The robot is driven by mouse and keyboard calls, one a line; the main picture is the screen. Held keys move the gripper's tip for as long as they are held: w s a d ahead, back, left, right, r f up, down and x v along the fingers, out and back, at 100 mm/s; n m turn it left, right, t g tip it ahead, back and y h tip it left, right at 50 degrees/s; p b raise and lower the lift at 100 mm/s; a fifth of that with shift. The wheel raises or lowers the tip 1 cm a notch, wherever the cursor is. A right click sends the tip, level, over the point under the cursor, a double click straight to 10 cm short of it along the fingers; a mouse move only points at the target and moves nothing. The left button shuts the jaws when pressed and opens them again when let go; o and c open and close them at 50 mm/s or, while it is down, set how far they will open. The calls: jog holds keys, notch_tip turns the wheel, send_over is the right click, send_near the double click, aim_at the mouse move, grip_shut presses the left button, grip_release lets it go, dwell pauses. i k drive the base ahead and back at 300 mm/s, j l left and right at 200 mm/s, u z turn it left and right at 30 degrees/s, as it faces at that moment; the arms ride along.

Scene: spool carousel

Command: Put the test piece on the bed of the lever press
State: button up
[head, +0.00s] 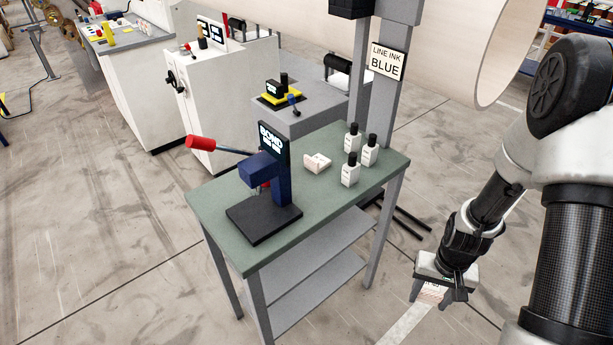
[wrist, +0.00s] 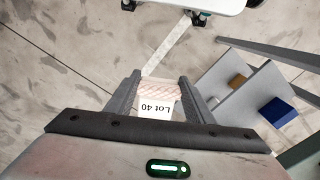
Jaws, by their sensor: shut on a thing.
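The lever press (head: 264,170) is dark blue with a red-tipped lever at its left, and stands on a green-topped table. Its flat black bed (head: 262,222) shows nothing lying on it; the part under the head is partly hidden. My gripper (head: 432,298) is low at the right of the table, apart from it, over the floor. It is shut on the test piece (head: 431,292), a pale piece with a pinkish pattern. In the wrist view the test piece (wrist: 157,98) sits between both fingers, its white label reading "Lot 40" upside down.
The green table (head: 222,208) also bears a small pale block (head: 317,163) and three black-capped bottles (head: 350,170) behind the press. A grey post with a "LINE INK BLUE" sign (head: 388,62) rises at the back. The table has lower shelves (head: 325,262). Floor is open in front.

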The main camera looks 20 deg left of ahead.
aim_at(257, 216)
jog(key=i+l+u, duration=0.15)
jog(key=u, duration=0.2)
jog(key=i+l+u, duration=0.2)
jog(key=u, duration=0.15)
jog(key=i+l+u, duration=0.1)
jog(key=l+u, duration=0.25)
jog(key=i+l+u, duration=0.2)
jog(key=l+u, duration=0.2)
jog(key=l, duration=0.15)
jog(key=i, duration=0.05)
